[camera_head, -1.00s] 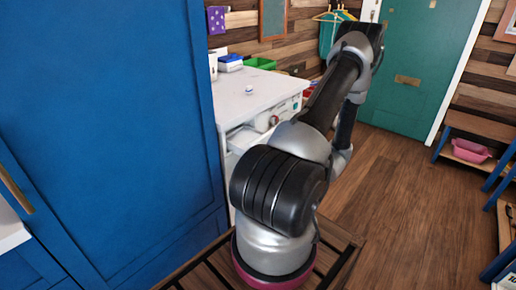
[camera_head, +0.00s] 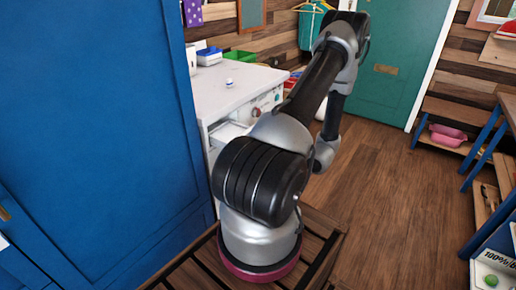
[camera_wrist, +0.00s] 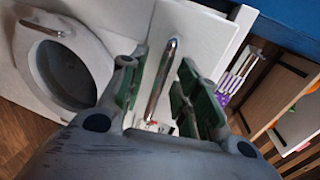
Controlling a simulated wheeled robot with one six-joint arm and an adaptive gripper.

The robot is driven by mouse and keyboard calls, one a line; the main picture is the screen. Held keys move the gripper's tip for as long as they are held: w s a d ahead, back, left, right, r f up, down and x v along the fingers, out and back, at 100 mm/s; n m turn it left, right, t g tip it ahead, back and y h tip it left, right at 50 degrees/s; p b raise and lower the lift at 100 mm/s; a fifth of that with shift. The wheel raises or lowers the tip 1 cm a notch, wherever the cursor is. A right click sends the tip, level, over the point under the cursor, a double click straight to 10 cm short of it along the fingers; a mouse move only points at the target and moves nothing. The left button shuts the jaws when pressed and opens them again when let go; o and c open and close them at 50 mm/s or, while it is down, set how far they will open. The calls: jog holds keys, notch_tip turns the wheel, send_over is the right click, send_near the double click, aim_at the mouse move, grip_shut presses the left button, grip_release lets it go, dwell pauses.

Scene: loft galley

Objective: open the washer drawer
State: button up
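The washer (camera_head: 228,90) is a white machine with knobs on its front, beside the tall blue cabinet. Its white drawer (camera_head: 228,132) appears to stand out a little from the front; my arm hides part of it. In the wrist view a white panel, seemingly the drawer front (camera_wrist: 190,38), carries a metal bar handle (camera_wrist: 160,82). My gripper (camera_wrist: 162,88) has its green fingers apart, one on each side of the handle. I cannot tell if a finger touches it. The washer's round door (camera_wrist: 70,70) is to the left in the wrist view. In the head view the gripper is hidden.
The tall blue cabinet (camera_head: 90,130) stands close on the left. Boxes and a green tray (camera_head: 240,56) sit on the washer's top and behind it. A bench with a pink basin (camera_head: 447,135) is on the right. Wooden floor (camera_head: 370,200) lies clear between.

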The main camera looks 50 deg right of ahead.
jog(key=a+v, duration=0.1)
jog(key=v, duration=1)
jog(key=shift+d, duration=0.4)
jog(key=shift+s+r, duration=0.1)
